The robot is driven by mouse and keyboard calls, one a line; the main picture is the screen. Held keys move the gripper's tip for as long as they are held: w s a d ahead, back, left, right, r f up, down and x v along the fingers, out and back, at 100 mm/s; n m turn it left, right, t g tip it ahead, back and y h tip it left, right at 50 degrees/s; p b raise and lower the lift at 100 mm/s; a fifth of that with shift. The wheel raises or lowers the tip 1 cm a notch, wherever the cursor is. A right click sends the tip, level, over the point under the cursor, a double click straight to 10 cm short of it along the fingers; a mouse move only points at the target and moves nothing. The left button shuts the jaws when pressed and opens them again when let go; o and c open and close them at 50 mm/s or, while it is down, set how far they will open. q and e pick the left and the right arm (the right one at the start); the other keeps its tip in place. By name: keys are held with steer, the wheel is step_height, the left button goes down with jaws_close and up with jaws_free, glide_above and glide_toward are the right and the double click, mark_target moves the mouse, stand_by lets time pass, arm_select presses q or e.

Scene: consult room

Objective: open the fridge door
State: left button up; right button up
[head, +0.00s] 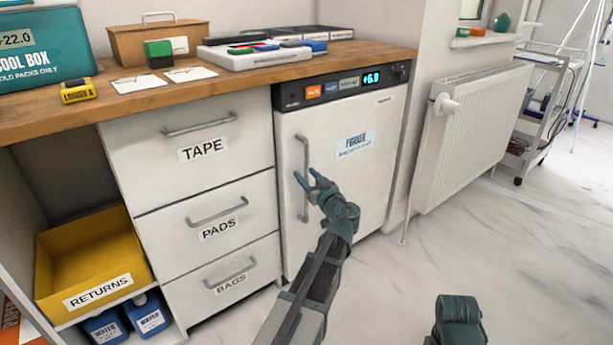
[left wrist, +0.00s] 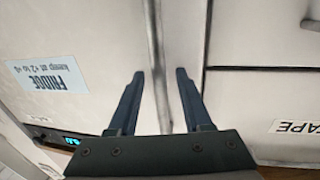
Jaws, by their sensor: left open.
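The white fridge (head: 358,190) stands under the counter at its right end, with its door shut. Its grey vertical handle (head: 304,150) is near the door's left edge. A blue-and-white FRIDGE label (head: 355,144) is on the door, and it shows upside down in the left wrist view (left wrist: 47,76). My left gripper (head: 307,178) is open at the lower half of the handle. In the left wrist view the handle (left wrist: 157,60) runs between the two open fingers (left wrist: 160,75), with a gap on each side.
Drawers marked TAPE (head: 200,125), PADS and BAGS are left of the fridge. A yellow RETURNS bin (head: 85,245) is further left. A radiator (head: 470,140) is on the wall to the right. The floor (head: 480,240) in front of the fridge and radiator is clear.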

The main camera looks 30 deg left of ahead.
arm_select(q)
steer(key=shift+w+a, duration=0.15)
steer(key=shift+a, duration=0.05)
jaws_close()
stand_by(1.4)
